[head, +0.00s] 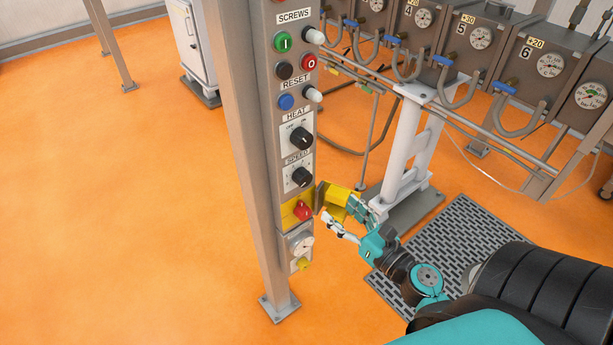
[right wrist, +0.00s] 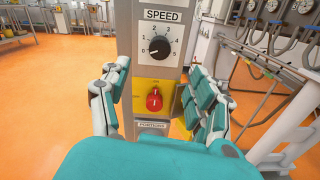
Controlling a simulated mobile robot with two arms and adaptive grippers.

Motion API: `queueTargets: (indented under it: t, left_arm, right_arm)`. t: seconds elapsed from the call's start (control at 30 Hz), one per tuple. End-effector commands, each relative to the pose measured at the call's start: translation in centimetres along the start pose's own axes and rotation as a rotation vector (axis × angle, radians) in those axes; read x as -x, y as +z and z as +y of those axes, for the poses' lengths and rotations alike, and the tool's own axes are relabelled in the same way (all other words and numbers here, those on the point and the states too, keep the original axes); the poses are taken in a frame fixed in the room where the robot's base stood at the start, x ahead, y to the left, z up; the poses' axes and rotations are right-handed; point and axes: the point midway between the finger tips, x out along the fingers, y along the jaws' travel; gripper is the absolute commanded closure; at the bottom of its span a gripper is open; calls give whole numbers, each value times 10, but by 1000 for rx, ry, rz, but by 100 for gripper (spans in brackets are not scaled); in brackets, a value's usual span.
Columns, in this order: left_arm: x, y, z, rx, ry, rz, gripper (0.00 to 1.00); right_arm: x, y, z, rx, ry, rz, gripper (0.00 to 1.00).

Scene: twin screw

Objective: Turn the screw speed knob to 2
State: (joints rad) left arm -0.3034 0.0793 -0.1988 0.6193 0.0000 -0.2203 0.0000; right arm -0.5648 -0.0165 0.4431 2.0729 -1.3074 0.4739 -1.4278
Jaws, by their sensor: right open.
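The SPEED knob (head: 302,176) is a round black knob on a white dial on the post's control panel. In the right wrist view the knob (right wrist: 159,47) has its dial numbers around it, and its white mark points to the lower left, near 0. My right gripper (head: 342,216) is open and empty, to the right of the panel and lower than the knob. In the right wrist view its two fingers (right wrist: 159,72) stand apart on either side of the panel, and the knob shows between and above them, not touched. My left gripper is not in view.
A red switch (head: 302,211) on a yellow plate sits just below the SPEED dial. The HEAT knob (head: 300,138) and several buttons are above. A yellow box part (head: 338,197) projects beside the panel near my fingers. Gauged machine units (head: 480,40) stand at the right. Floor left is clear.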

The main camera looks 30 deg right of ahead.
Motion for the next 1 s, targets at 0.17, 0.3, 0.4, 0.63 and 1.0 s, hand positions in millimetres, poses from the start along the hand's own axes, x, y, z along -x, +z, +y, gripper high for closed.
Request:
queueTargets:
  t: [0.17, 0.3, 0.4, 0.63, 1.0]
  left_arm:
    - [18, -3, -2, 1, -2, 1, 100]
    - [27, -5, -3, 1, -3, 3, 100]
    - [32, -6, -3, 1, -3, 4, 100]
    - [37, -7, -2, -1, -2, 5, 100]
    - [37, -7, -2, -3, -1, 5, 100]
  right_arm:
    - [-42, 6, 1, -2, 0, -3, 37]
    - [-73, 5, 1, -3, 0, -4, 37]
    - [-92, 4, 0, -4, 0, -3, 37]
    - [-123, 1, 0, -4, -1, -1, 37]
    - [-130, 0, 0, -3, -1, 0, 37]
